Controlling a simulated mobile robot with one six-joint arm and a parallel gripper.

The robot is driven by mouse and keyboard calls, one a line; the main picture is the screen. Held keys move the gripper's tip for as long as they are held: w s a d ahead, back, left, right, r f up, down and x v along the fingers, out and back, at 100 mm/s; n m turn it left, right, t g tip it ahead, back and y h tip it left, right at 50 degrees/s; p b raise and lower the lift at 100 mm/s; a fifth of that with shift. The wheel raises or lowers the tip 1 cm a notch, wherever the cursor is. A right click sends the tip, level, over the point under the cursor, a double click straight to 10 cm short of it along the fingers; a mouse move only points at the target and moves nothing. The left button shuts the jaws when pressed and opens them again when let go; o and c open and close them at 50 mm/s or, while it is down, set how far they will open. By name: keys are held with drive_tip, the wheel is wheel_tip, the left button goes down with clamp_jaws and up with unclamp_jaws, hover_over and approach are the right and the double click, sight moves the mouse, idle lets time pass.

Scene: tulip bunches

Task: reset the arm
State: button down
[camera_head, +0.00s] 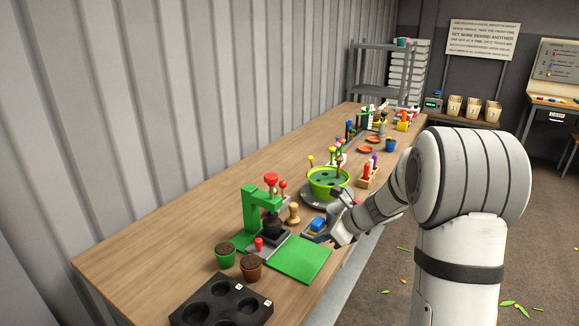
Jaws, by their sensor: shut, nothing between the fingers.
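My gripper (338,224) is over the near right edge of the wooden table (150,250), at the end of my white arm (455,200). It is shut with nothing held. It sits just right of a small tray holding a blue block (318,224) and in front of a green bowl (325,184). Whether the fingers touch the tray cannot be told from this view. The arm is bent and reaches in from the right, hiding part of the table's right edge.
A green press-like stand (252,208), a green mat (298,258), two small pots (225,255) and a black holed tray (222,302) stand at the near end. The table's left side is clear.

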drive_tip(key=s+a+r+n+g+h+p, duration=0.2)
drive_tip(key=s+r+n, duration=0.5)
drive_tip(key=s+n, duration=0.45)
drive_tip(key=s+d+r+n+h, duration=0.1)
drive_tip(key=s+d+n+h, duration=0.1)
drive_tip(key=s+n, duration=0.4)
drive_tip(key=s+d+r+n+h+p, duration=0.1)
drive_tip(key=s+n, duration=0.5)
drive_tip(key=s, duration=0.6)
drive_tip(key=shift+s+d+r+h, duration=0.25)
drive_tip(key=shift+d+r+h, duration=0.55)
drive_tip(key=shift+h, duration=0.3)
